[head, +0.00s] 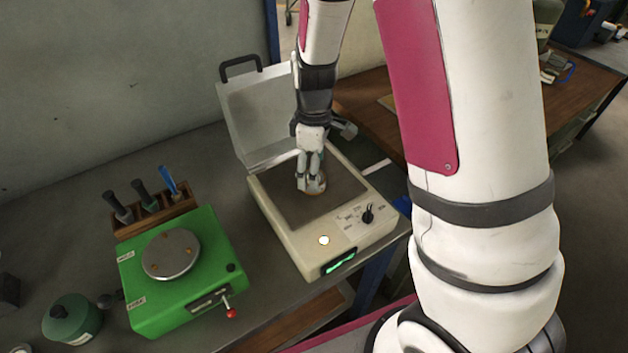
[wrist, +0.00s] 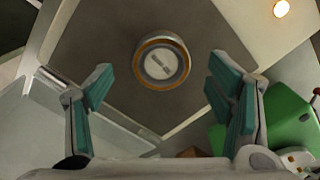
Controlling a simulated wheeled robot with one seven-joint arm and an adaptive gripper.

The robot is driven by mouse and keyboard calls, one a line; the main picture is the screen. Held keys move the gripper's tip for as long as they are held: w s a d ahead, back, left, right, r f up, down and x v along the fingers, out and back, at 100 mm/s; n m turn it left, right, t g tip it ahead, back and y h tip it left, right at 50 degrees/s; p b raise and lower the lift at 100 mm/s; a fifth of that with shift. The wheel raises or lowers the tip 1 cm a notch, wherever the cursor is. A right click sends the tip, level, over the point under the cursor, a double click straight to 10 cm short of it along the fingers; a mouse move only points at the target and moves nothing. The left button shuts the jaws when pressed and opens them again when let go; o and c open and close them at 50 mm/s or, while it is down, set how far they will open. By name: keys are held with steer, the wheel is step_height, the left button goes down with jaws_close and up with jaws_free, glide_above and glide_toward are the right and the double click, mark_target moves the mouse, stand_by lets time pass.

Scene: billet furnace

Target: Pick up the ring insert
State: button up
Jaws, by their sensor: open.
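The ring insert (wrist: 161,61) is a round piece with a copper-coloured rim and a pale slotted centre. It lies on the dark plate (wrist: 110,30) of the cream machine. In the head view the ring insert (head: 314,189) is partly hidden behind my gripper (head: 311,184). In the wrist view my gripper (wrist: 162,95) is open, its green-padded fingers wide apart to the left and right. The ring insert shows between and beyond the fingertips, nearer the top of the picture. Nothing is between the finger pads.
The cream machine has a raised lid (head: 262,110) behind the plate and a knob (head: 367,214) at its front right. A green machine (head: 205,290) with a round disc stands to the left. A wooden tool rack (head: 155,210) holds several handled tools. A green canister (head: 72,318) stands at lower left.

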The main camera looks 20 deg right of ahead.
steer(key=shift+a+f, duration=0.1)
steer(key=shift+f, duration=1.55)
jaws_close()
